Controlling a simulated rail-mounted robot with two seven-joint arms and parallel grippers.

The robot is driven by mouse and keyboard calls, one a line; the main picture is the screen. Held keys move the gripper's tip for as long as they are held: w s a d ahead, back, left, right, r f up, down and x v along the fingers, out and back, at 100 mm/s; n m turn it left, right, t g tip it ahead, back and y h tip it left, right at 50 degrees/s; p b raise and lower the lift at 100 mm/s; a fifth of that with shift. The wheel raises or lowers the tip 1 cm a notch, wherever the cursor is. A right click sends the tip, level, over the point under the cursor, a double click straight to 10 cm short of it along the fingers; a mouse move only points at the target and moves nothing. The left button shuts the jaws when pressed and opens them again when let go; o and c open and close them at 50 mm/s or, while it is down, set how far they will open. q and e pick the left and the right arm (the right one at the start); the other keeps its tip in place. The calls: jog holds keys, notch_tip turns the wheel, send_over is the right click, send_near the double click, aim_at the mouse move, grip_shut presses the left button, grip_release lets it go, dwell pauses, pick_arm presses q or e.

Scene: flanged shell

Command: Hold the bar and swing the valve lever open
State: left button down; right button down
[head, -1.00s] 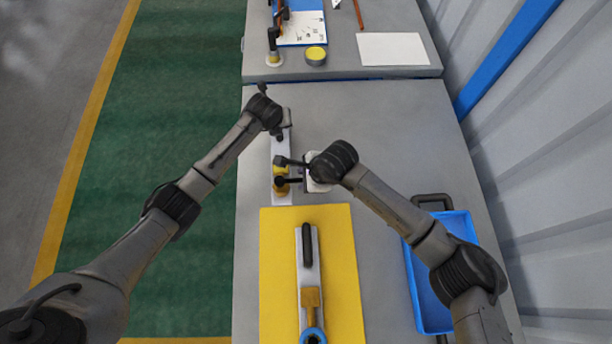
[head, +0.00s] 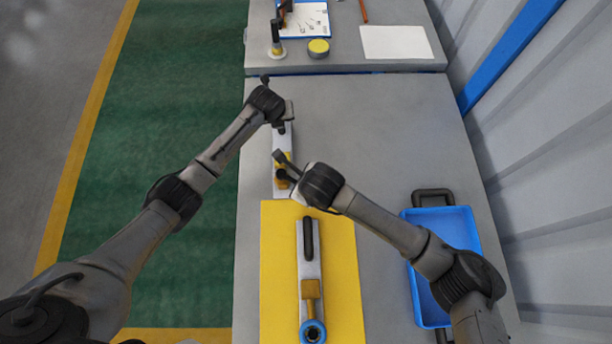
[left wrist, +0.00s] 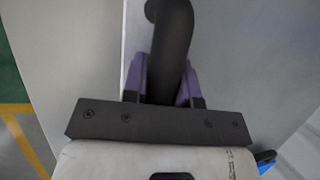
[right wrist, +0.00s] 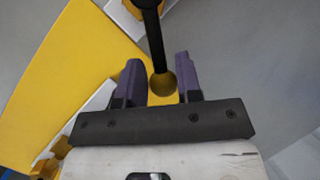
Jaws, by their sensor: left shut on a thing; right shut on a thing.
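A pale plate (head: 284,142) on the grey bench carries a black bar at its far end and a yellow valve body (head: 282,186) at its near end. My left gripper (left wrist: 164,76) is shut on the thick black bar (left wrist: 173,45), which runs between its purple fingers. My right gripper (right wrist: 158,66) is shut on the lever's round yellow knob (right wrist: 163,84), with the black lever arm (right wrist: 154,38) reaching away from it. In the head view my right wrist hides the knob and part of the valve.
A yellow mat (head: 277,290) in front holds a second pale plate with a black handle (head: 308,239) and a blue-ringed yellow fitting (head: 312,331). A blue tray (head: 466,232) is at right. The bench's middle right is clear.

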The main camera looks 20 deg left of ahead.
jog(key=s+m, duration=0.2)
jog(key=shift+a+m+t+h, duration=0.35)
jog(key=shift+m+t+h, duration=0.05)
jog(key=s+m, duration=0.1)
jog(key=a+m+t+h, duration=0.1)
jog(key=m, duration=0.1)
jog(key=shift+s+a+m, duration=0.1)
jog(key=shift+s+m, duration=0.2)
jog(key=shift+s, duration=0.05)
jog(key=shift+s+a+f+m+h, duration=0.1)
jog(key=shift+s+a+m+h, duration=0.25)
jog(key=shift+m, duration=0.5)
jog(key=shift+s+a+r+m+h, duration=0.1)
jog(key=shift+s+a+m+h, duration=0.1)
jog(key=shift+a+m+h, duration=0.45)
jog(key=shift+s+a+f+m+h, duration=0.1)
jog(key=shift+s+a+m+h, duration=0.15)
jog(key=shift+m, duration=0.75)
jog(key=c, duration=1.1)
grip_release()
jog(key=v, duration=1.2)
jog(key=shift+s, duration=0.2)
